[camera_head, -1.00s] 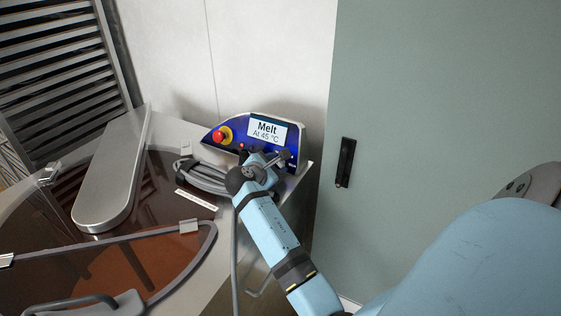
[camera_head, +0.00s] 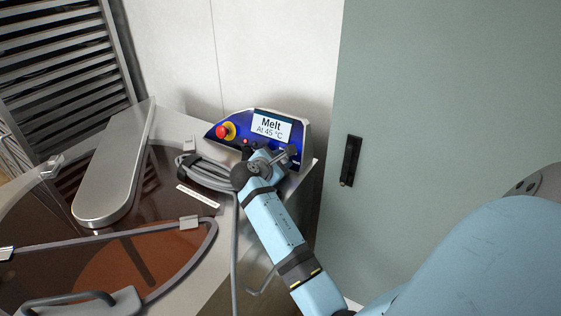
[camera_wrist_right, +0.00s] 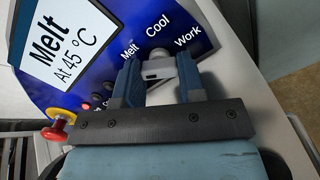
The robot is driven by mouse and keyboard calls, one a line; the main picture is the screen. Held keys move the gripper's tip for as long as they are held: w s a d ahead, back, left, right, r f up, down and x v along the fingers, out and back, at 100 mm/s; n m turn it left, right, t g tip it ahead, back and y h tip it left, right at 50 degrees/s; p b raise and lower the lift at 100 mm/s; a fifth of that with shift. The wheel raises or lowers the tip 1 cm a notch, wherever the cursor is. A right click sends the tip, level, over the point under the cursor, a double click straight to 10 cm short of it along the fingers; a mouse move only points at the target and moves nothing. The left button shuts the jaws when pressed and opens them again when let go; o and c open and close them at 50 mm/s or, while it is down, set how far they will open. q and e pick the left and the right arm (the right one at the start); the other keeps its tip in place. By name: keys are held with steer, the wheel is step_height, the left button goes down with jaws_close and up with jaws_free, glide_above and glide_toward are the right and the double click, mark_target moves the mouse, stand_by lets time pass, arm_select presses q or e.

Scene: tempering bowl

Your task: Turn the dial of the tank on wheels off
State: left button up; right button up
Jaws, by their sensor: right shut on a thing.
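The tank on wheels (camera_head: 168,130) carries a blue control panel (camera_head: 245,128) at its back right corner. The panel's screen (camera_head: 271,126) reads "Melt At 45 °C"; it also shows in the right wrist view (camera_wrist_right: 62,45). The dial (camera_wrist_right: 158,56) is a grey knob among the labels Melt, Cool and Work. My right gripper (camera_head: 288,155) is at the panel's lower right. In the wrist view its two fingers (camera_wrist_right: 160,78) are shut on the dial, one on each side. They partly hide it, and its exact pointing direction is unclear. My left gripper is out of view.
A red emergency button (camera_head: 222,132) on a yellow base sits left of the screen. A coiled grey cable (camera_head: 205,175) lies on the tank left of my right wrist. A grey-green door (camera_head: 440,100) with a black handle (camera_head: 350,160) stands to the right.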

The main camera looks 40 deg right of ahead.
steer(key=shift+r+n+p, duration=0.2)
steer(key=shift+n+p, duration=0.4)
steer(key=shift+p, duration=0.25)
steer(key=n, duration=0.2)
steer(key=shift+f+n, duration=0.15)
steer(key=shift+n, duration=0.15)
steer(key=shift+s+n+t, duration=0.1)
steer(key=shift+n+t, duration=0.3)
steer(key=shift+n, duration=0.5)
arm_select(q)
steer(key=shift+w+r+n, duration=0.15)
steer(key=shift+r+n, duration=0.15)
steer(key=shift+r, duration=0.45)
arm_select(e)
steer(key=shift+n, duration=0.4)
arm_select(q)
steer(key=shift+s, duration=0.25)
arm_select(e)
steer(key=o, duration=0.7)
steer(key=shift+d, duration=0.1)
steer(key=shift+c, duration=0.2)
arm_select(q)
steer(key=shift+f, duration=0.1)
